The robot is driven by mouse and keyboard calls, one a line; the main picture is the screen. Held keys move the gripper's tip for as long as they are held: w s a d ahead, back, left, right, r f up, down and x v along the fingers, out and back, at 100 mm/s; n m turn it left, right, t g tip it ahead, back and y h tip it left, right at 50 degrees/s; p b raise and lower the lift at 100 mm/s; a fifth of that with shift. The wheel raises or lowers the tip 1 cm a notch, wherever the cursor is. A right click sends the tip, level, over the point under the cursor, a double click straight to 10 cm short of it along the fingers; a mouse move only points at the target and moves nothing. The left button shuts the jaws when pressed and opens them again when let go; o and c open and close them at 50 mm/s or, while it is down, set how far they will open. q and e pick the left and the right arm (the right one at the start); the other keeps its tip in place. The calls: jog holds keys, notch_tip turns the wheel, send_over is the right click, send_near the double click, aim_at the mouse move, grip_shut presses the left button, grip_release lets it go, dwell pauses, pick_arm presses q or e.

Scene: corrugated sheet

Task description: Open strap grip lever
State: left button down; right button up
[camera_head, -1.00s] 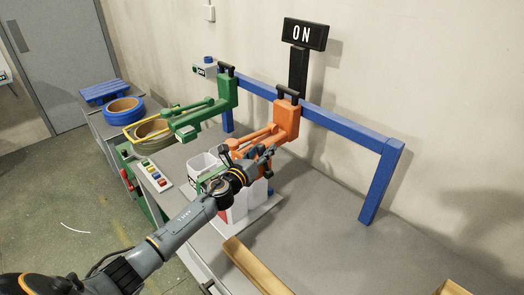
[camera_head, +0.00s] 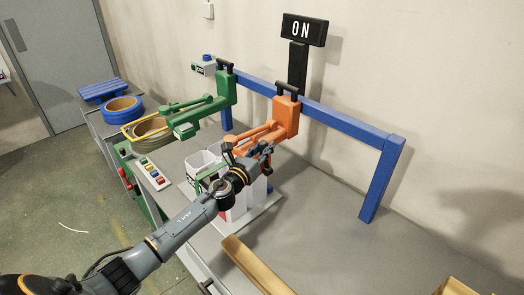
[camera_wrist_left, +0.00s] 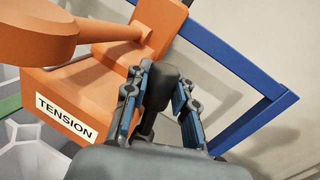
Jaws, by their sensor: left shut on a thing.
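The orange tool (camera_head: 285,119) hangs from the blue frame; its lower body in the left wrist view (camera_wrist_left: 60,105) carries a white TENSION label (camera_wrist_left: 66,117). A thick orange arm of the tool crosses the upper left of that view. My left gripper (camera_head: 266,151) is at the front of the orange tool. In the left wrist view my left gripper (camera_wrist_left: 160,92) has its blue-padded fingers on both sides of a dark lever (camera_wrist_left: 168,75) beside the orange body. It is shut on this lever. The lever's lower end is partly hidden by the gripper. My right gripper is out of view.
A green tool (camera_head: 226,88) hangs left of the orange one on the blue frame (camera_head: 345,121). White bins (camera_head: 203,160) stand below, beside a coloured button panel (camera_head: 153,174). Strap rolls lie left. A wooden piece (camera_head: 255,266) lies in front.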

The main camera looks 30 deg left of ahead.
pick_arm(q)
jog(key=d+m+b, duration=0.1)
jog(key=d+m+t+b, duration=0.1)
jog(key=m+b, duration=0.1)
jog(key=shift+s+d+f+m+h, duration=0.15)
jog(key=shift+s+m+h, duration=0.15)
jog(key=shift+s, duration=0.1)
jog(key=shift+s+d+f+m+t+h+b, duration=0.15)
jog(key=shift+s+d+m+h+b, duration=0.15)
jog(key=shift+d+m+b, duration=0.6)
jog(key=shift+s+d+m+t+h+b, duration=0.15)
jog(key=shift+d+m+h+b, duration=0.25)
jog(key=shift+m, duration=0.9)
jog(key=c, duration=1.1)
grip_release()
jog(key=shift+s, duration=0.1)
jog(key=shift+o, duration=0.2)
jog(key=v, duration=1.2)
